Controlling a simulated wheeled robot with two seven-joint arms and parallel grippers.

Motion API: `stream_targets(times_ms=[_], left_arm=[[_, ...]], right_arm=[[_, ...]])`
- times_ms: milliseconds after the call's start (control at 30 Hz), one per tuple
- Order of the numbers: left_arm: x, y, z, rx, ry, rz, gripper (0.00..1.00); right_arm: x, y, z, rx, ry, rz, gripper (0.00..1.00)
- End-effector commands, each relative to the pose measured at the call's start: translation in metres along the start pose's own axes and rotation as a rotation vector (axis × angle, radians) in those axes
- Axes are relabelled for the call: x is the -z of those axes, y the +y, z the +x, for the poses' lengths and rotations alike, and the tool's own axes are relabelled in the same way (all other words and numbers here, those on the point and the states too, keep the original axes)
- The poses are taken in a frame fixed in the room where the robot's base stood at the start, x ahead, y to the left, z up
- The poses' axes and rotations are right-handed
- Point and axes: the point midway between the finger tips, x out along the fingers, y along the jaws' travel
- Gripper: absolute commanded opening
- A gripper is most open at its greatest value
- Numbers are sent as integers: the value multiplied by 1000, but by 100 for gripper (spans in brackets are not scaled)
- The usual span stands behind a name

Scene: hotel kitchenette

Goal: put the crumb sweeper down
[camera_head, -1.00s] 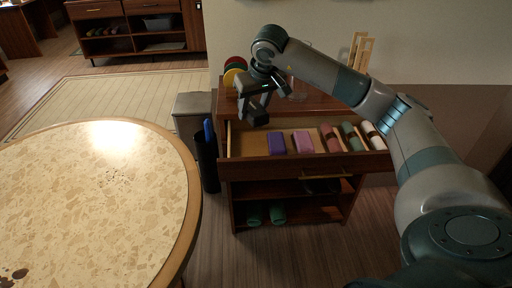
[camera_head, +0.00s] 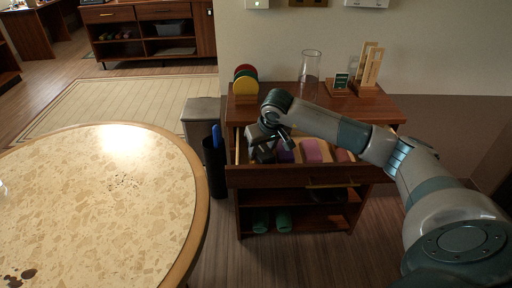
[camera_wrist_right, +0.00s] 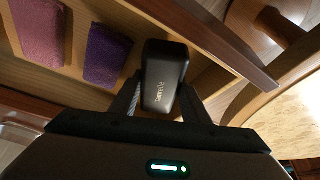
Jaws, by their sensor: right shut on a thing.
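The crumb sweeper (camera_wrist_right: 163,72) is a small black block with pale lettering, between the two fingers of my right gripper (camera_wrist_right: 161,98) in the right wrist view. My right gripper (camera_head: 264,146) is shut on it at the left end of the open drawer (camera_head: 300,177). In the right wrist view the sweeper is over the drawer's bare wooden floor, beside a purple cloth (camera_wrist_right: 106,55). I cannot tell whether it touches the floor. In the head view the gripper and arm mostly hide the sweeper. My left gripper is not in view.
A pink folded cloth (camera_wrist_right: 38,30) lies farther along the drawer. On the cabinet top stand a glass cylinder (camera_head: 309,72), coloured discs (camera_head: 246,82) and a wooden stand (camera_head: 371,68). A round table (camera_head: 100,210) and a dark bin (camera_head: 214,165) are to the left.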

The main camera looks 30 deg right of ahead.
Motion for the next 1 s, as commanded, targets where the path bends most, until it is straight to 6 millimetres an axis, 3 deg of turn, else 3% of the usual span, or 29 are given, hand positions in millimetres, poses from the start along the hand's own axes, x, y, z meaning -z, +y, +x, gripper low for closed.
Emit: stream_targets(times_ms=[67, 667, 867, 1000], left_arm=[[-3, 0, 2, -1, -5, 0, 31], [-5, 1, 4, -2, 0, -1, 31], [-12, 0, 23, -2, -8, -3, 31], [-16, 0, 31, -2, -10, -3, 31]], right_arm=[[-3, 0, 8, 0, 1, 0, 24], [16, -1, 12, 1, 2, 2, 24], [38, -1, 21, 1, 1, 3, 24], [31, 0, 31, 1, 0, 0, 24]])
